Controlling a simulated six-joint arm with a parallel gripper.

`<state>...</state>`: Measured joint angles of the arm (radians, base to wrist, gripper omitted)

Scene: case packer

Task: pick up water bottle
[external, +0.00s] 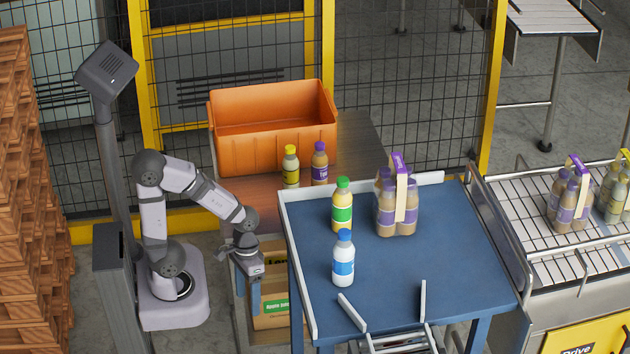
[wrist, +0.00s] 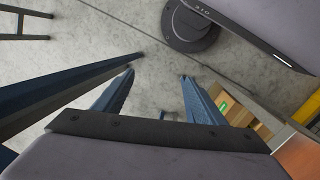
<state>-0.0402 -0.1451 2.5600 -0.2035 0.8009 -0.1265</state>
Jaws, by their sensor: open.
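The water bottle (external: 343,260), white with a blue cap and a blue label, stands upright on the blue table (external: 440,280) near its left side in the external view. My gripper (external: 254,300) points down left of the table, apart from the bottle. In the wrist view my gripper (wrist: 157,88) shows two blue fingers spread apart with nothing between them. The bottle is not in the wrist view, which shows mostly concrete floor.
A yellow bottle with a green cap (external: 342,208) stands just behind the water bottle. A pack of brown bottles (external: 397,205) stands behind to the right. An orange crate (external: 270,150) and two small bottles are farther back. White guide rails (external: 352,312) edge the table's front.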

